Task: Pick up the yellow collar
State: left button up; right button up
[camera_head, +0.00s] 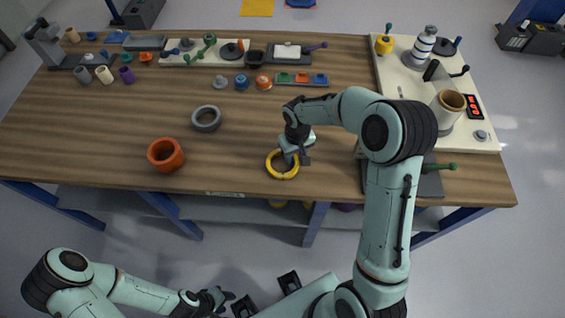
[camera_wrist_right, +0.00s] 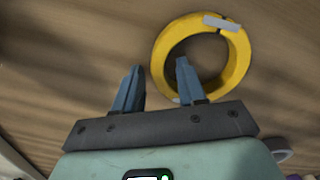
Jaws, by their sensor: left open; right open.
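The yellow collar (camera_head: 283,176) lies flat near the front edge of the wooden table, with a light grey patch on its rim. Whether the fingers reach down to table level cannot be told. My left gripper (camera_head: 216,298) is open and empty, away from the table at the bottom.
A dark plate with a green-handled part (camera_head: 432,180) lies to the right. Small parts and trays line the back. The table between collar and orange ring is clear.

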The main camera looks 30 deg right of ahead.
grip_shut()
